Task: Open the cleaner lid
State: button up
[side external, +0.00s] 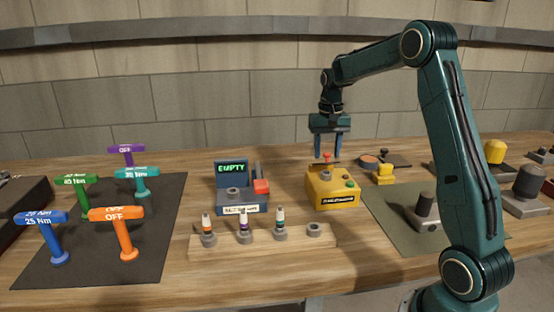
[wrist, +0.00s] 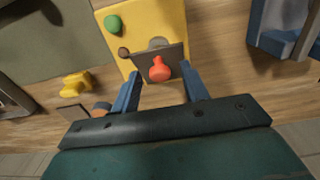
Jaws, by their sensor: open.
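The cleaner is a yellow box (side external: 333,187) with a dark front label, a green button (side external: 349,184) and a grey round fitting (side external: 325,174) on top. A dark plate-like lid (wrist: 140,57) with a red knob (side external: 327,155) is at its rear edge. In the wrist view the red knob (wrist: 159,69) lies between the fingertips, and the lid partly covers the grey fitting. My gripper (side external: 328,156) points down above the cleaner's rear, its blue fingers open on either side of the knob. I cannot tell whether either finger touches it.
A blue-grey unit reading EMPTY (side external: 232,172) stands left of the cleaner. A wooden rack (side external: 263,241) with several small bottles is in front. Coloured T-handled tools stand on a dark mat (side external: 80,267) at left. A small yellow part (side external: 384,175) sits close right of the cleaner.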

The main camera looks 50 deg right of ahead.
grip_shut()
jog(key=shift+w, duration=0.1)
jog(key=shift+w+d+r+g+y, duration=0.25)
jog(key=shift+w+d+g+y, duration=0.1)
jog(key=shift+g+y, duration=0.25)
dwell(0.3)
grip_release()
